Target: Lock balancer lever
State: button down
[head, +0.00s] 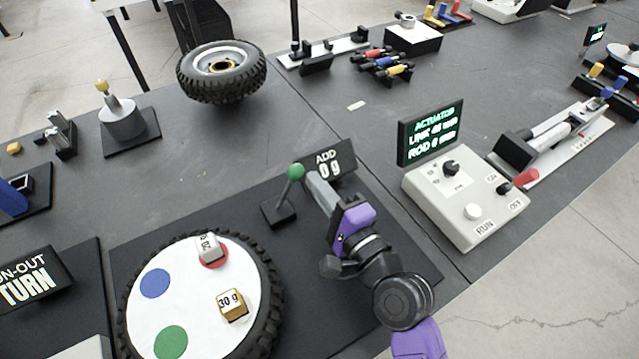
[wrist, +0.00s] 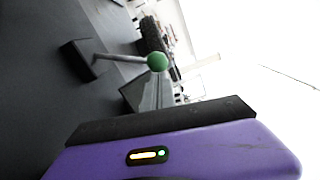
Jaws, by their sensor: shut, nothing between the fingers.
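The balancer lever (head: 288,190) has a green ball knob (head: 295,172) on a thin rod rising from a small black base (head: 279,209). In the wrist view the green knob (wrist: 157,62) and its rod (wrist: 122,58) show just beyond my gripper. My gripper (head: 308,176) is shut and empty, with its tip just right of the knob; whether they touch I cannot tell. The balancer wheel (head: 203,290) has a white face with blue, green and red spots. A white weight (head: 208,248) sits by the red spot and a gold 30 g weight (head: 233,304) lies lower right.
A sign reading "ADD 0 g" (head: 328,159) stands behind my gripper. The actuator control box (head: 466,199) and its screen (head: 430,133) are to the right. A loose tire (head: 221,71) lies at the back.

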jog(key=s+a+r+n+p, duration=0.2)
jog(key=s+a+n+p, duration=0.2)
jog(key=a+n+p, duration=0.2)
jog(key=shift+s+a+r, duration=0.3)
jog(key=shift+s+a, duration=0.05)
jog(key=shift+a, duration=0.1)
dwell(0.6)
dwell(0.4)
